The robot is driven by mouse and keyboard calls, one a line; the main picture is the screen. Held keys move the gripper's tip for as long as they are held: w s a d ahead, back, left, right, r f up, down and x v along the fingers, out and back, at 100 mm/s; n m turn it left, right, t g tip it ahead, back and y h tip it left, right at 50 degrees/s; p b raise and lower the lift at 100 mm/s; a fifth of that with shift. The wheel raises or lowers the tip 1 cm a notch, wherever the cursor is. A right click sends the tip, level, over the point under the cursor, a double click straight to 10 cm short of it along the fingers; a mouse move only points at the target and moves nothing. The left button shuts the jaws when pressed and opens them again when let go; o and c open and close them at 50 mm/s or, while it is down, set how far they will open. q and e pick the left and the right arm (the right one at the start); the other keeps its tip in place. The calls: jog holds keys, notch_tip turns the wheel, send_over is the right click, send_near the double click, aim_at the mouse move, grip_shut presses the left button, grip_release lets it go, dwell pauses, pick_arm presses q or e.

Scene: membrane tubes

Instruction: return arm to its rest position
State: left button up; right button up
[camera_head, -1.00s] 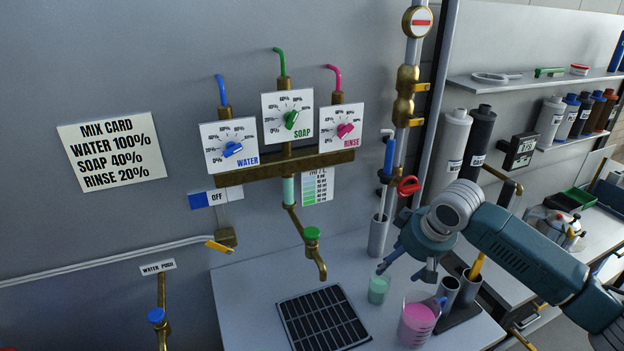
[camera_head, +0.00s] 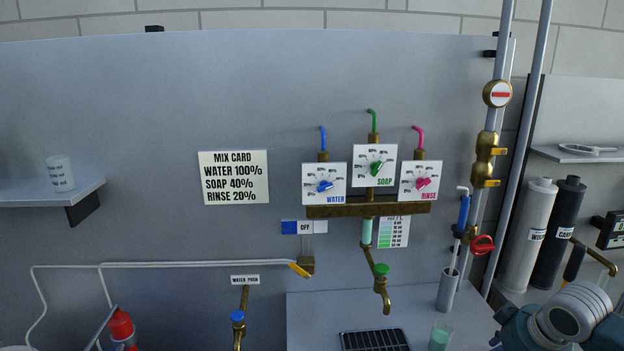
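My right arm, teal and grey, enters at the bottom right corner, and its wrist and gripper (camera_head: 506,336) show there. The fingers are mostly cut off by the bottom edge, so I cannot tell whether they are open or shut. The gripper is right of a clear glass of pale green liquid (camera_head: 440,336), with no contact seen. My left gripper is not in view.
The water dial (camera_head: 324,184), soap dial (camera_head: 374,166) and rinse dial (camera_head: 420,181) are on the wall above a brass spout (camera_head: 382,290). A black drain grate (camera_head: 374,341) lies on the counter (camera_head: 320,315). A grey holder (camera_head: 447,292) stands near the pipes.

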jog(key=s+a+f+n+y, duration=0.1)
jog(key=s+a+f+n, duration=0.1)
jog(key=s+a+f, duration=0.6)
jog(key=s+a+f+n, duration=0.1)
jog(key=s+a+f, duration=0.5)
jog(key=a, duration=0.4)
jog(key=s+m+g+h, duration=0.1)
jog(key=s+m, duration=0.1)
jog(key=s, duration=1.1)
jog(key=s+f+g+b, duration=0.1)
jog(key=s+f+b, duration=0.1)
jog(key=f, duration=1.4)
jog(key=s+f+b, duration=0.1)
jog(key=f+b, duration=0.2)
jog(key=f, duration=1.3)
pick_arm(q)
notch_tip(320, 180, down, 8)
jog(key=b, duration=0.2)
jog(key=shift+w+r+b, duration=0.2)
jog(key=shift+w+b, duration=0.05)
jog(key=shift+b, duration=0.1)
pick_arm(e)
jog(key=s+d+f+g, duration=0.1)
jog(key=s+d+f, duration=0.2)
jog(key=s+f, duration=1.3)
notch_tip(320, 180, down, 2)
jog(key=shift+f+g, duration=0.15)
jog(key=shift+g, duration=0.15)
